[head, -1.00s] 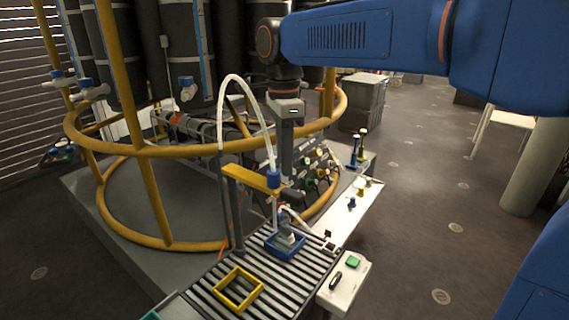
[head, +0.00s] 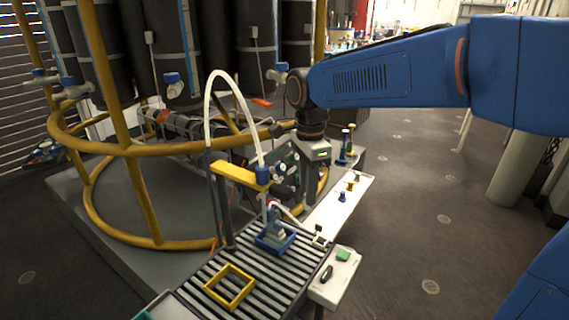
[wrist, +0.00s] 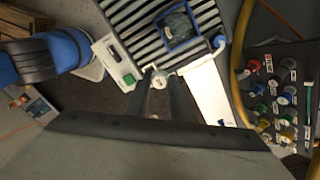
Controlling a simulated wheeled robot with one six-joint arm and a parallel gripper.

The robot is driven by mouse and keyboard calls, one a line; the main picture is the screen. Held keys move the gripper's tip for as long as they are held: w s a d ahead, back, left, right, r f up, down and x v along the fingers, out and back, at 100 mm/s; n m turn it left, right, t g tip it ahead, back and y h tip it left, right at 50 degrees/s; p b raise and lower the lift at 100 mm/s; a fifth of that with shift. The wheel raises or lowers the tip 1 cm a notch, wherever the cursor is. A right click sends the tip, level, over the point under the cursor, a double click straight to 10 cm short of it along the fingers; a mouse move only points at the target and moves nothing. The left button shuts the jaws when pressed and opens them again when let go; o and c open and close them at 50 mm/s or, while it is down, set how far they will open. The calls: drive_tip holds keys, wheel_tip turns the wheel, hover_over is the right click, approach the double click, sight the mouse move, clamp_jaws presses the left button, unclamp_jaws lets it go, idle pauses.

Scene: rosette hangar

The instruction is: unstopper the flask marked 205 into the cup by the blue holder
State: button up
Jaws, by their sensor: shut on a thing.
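My gripper (wrist: 160,80) points down in the wrist view, its fingers closed on a small pale round thing (wrist: 161,84) with a dark mark too small to read. In the head view my gripper (head: 308,190) hangs to the right of the blue holder (head: 259,246), over the side of the conveyor. A grey flask-like vessel (head: 274,228) stands in the holder; its marking is not readable. The holder also shows in the wrist view (wrist: 160,31). A small pale fitting with a dark top (head: 319,240) is right of the holder; I cannot tell whether it is the cup.
A yellow square frame (head: 210,292) lies on the roller conveyor (head: 270,300). A yellow bracket (head: 235,175) with a white hose stands beside it. Small coloured pieces stand on a white shelf (head: 325,215). A rack of coloured caps (wrist: 285,115) and a yellow ring rail (head: 150,150) are close by.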

drive_tip(key=shift+s+d+f, duration=0.25)
drive_tip(key=shift+d+f, duration=0.45)
drive_tip(key=shift+f, duration=0.75)
drive_tip(key=shift+s+d+f, duration=0.3)
drive_tip(key=shift+d+f, duration=0.35)
drive_tip(key=shift+f, duration=0.8)
drive_tip(key=shift+s+d+f, duration=0.25)
drive_tip(key=shift+d+f, duration=0.45)
drive_tip(key=shift+f, duration=0.75)
drive_tip(key=shift+f, duration=0.5)
drive_tip(key=shift+f, duration=0.85)
drive_tip(key=shift+f, duration=0.2)
drive_tip(key=o, duration=1.4)
drive_tip(key=shift+r, duration=0.1)
